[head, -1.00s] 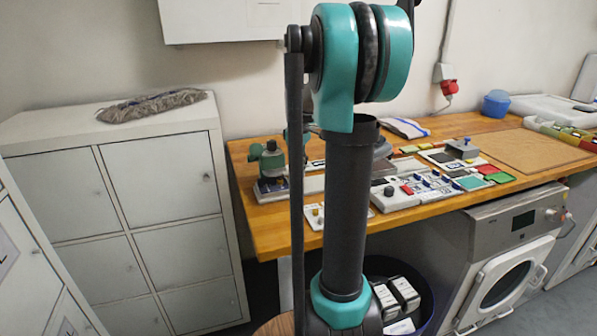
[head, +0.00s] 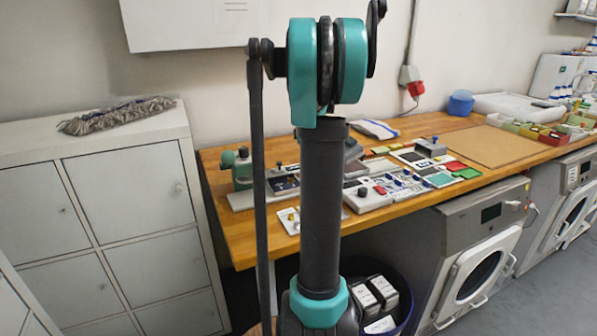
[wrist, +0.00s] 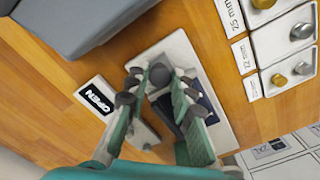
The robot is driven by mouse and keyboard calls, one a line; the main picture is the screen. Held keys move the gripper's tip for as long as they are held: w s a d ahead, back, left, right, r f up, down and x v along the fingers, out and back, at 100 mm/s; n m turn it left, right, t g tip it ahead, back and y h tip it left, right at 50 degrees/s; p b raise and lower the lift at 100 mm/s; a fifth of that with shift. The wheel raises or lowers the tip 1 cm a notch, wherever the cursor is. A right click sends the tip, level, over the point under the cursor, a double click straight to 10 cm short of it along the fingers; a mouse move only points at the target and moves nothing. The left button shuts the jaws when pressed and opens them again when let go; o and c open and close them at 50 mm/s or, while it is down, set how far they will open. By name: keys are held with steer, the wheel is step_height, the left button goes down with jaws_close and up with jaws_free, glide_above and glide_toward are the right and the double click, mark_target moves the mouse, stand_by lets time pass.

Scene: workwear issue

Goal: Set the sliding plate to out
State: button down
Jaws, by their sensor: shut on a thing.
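In the wrist view, my gripper (wrist: 158,78) is shut on a round dark knob (wrist: 159,73). The knob stands over a white base (wrist: 172,48) with a dark blue plate (wrist: 207,104) beside my fingers. I cannot tell how far the plate has slid, as my fingers cover much of it. In the head view, my arm stands in front of the bench, and I cannot make out my fingertips there.
The wooden bench (head: 233,246) also carries a control panel (head: 366,198) and a brown board (head: 497,146). In the wrist view, a grey block (wrist: 75,25) stands upper left and white trays with metal pieces (wrist: 285,35) lie at right. White lockers (head: 120,200) stand left of the bench.

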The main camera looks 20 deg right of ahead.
steer(key=shift+w+d, duration=0.1)
steer(key=shift+d, duration=0.15)
steer(key=c, duration=1.3)
jaws_free()
steer(key=shift+r, duration=0.15)
step_height(320, 180, up, 12)
